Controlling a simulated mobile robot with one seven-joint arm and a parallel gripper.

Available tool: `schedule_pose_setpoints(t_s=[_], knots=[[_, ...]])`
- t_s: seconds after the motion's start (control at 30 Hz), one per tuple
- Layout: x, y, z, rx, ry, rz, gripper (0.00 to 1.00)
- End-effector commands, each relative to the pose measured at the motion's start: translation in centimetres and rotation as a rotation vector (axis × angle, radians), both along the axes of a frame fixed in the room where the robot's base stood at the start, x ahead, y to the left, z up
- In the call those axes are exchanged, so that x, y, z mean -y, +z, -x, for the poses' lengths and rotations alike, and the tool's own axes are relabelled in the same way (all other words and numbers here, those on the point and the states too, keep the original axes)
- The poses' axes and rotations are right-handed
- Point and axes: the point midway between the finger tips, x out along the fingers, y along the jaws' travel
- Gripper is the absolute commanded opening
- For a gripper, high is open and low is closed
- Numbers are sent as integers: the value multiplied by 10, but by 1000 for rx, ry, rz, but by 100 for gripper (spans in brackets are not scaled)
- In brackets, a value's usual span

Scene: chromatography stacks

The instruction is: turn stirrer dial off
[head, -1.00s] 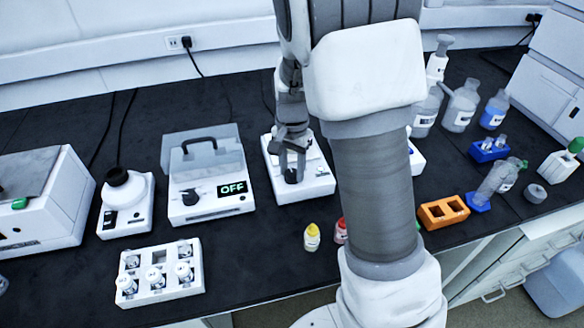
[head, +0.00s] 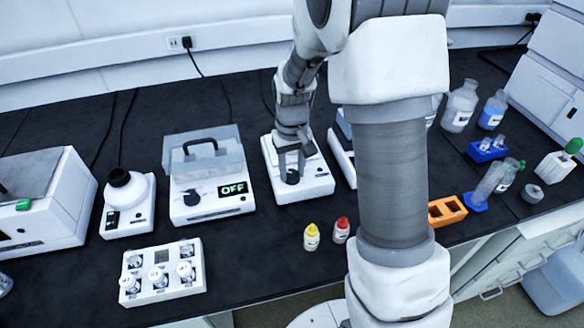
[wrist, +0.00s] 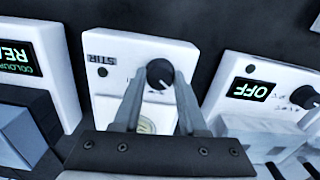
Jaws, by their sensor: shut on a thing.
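The stirrer is a white box (head: 318,181) on the black bench in the head view. Its top (wrist: 104,92) shows in the wrist view with an upside-down STIR label. Its round black dial (wrist: 160,73) has a pale pointer mark. The dial also shows in the head view (head: 292,177), partly covered by my fingers. My gripper (wrist: 159,80) comes down from above with one finger on each side of the dial, shut on it. The gripper also shows in the head view (head: 292,168). I see no lit display on the stirrer.
Left of the stirrer in the head view stands a lidded device (head: 205,208) reading OFF. Yellow-capped (head: 311,238) and red-capped (head: 340,231) bottles stand in front. A white vial rack (head: 150,290) is at front left. An orange rack (head: 447,211) is right of my arm.

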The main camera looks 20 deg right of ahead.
Motion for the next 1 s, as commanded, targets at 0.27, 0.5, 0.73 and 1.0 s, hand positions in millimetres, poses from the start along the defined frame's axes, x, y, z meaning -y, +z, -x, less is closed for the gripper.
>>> schedule_pose_setpoints(t_s=[0.27, 0.5, 0.73, 1.0], knots=[[0, 1, 0, 1, 108, 0, 0], [0, 0, 0, 2, 139, 0, 0], [0, 0, -1, 2, 142, 1, 0], [0, 0, 0, 1, 141, 1, 70]])
